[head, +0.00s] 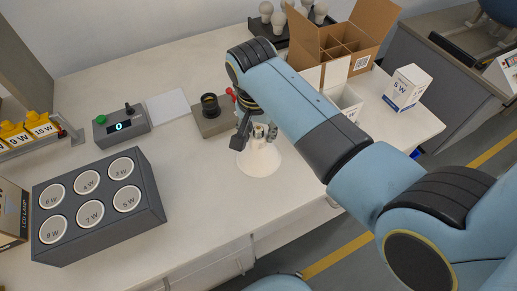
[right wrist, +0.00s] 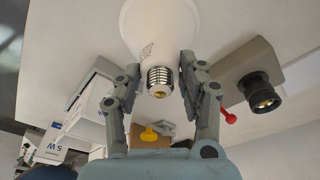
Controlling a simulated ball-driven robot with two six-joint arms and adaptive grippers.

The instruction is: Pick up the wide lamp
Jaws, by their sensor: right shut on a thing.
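The wide lamp (head: 260,159) is white and flares downward, with its wide end on or just above the table; I cannot tell which. It also shows in the right wrist view (right wrist: 158,30), with its metal screw base (right wrist: 160,80) pointing toward my wrist. My right gripper (head: 256,136) is over the lamp's narrow end. Its fingers (right wrist: 160,62) lie on both sides of the lamp's neck, shut on it. The gripper partly hides the lamp's top in the head view. My left gripper is not in view.
A socket fixture (head: 211,113) with a red-tipped lever stands just behind the lamp. A dark tray with several marked round wells (head: 150,233) is at the left, near a control box (head: 121,126). An open carton (head: 378,22) and a small white box (head: 407,88) stand at the right.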

